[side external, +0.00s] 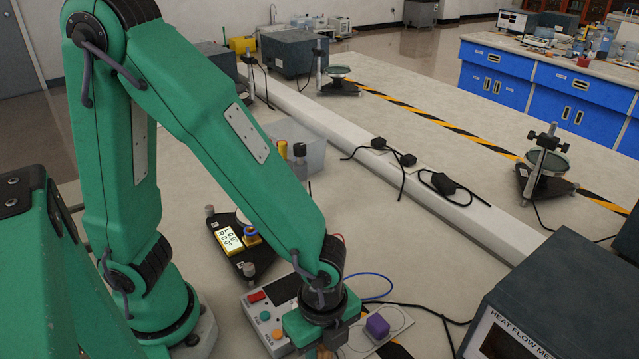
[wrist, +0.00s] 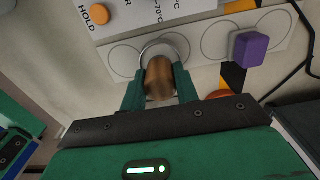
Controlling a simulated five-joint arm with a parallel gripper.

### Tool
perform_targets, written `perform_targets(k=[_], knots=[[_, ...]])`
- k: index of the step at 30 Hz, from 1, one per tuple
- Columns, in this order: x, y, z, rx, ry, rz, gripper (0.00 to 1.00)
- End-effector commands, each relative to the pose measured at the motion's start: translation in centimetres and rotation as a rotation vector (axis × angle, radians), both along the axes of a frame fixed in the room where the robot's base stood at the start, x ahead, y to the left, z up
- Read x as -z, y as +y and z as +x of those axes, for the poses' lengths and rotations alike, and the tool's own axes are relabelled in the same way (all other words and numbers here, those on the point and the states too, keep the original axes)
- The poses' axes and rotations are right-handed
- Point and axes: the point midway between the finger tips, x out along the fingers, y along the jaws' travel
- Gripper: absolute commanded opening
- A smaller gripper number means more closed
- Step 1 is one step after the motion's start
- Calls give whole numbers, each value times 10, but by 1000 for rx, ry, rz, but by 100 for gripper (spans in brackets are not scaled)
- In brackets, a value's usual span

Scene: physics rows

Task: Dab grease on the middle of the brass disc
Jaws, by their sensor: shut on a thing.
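My gripper (wrist: 160,76) is shut on a brown, wood-like rounded piece (wrist: 159,84), held between its two green fingers. Just beyond the held piece is a round silver rim (wrist: 178,43) on a pale plate marked with circles (wrist: 217,42); I cannot tell whether the piece touches it. In the side view my gripper (side external: 318,330) is low over this plate, and the held piece (side external: 325,352) is cut by the bottom edge. I cannot make out the brass disc or any grease for certain.
A purple block (side external: 377,326) stands on the plate. A control box (side external: 265,318) is on its left. A heat flow meter (side external: 550,300) is at right. Cables lie nearby.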

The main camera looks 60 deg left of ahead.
Motion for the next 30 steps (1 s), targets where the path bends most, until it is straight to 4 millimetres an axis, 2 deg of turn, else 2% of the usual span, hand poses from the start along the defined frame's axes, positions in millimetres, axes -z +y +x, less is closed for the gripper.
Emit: perform_targets(k=[30], knots=[[5, 0, 0, 0, 0, 0, 12]])
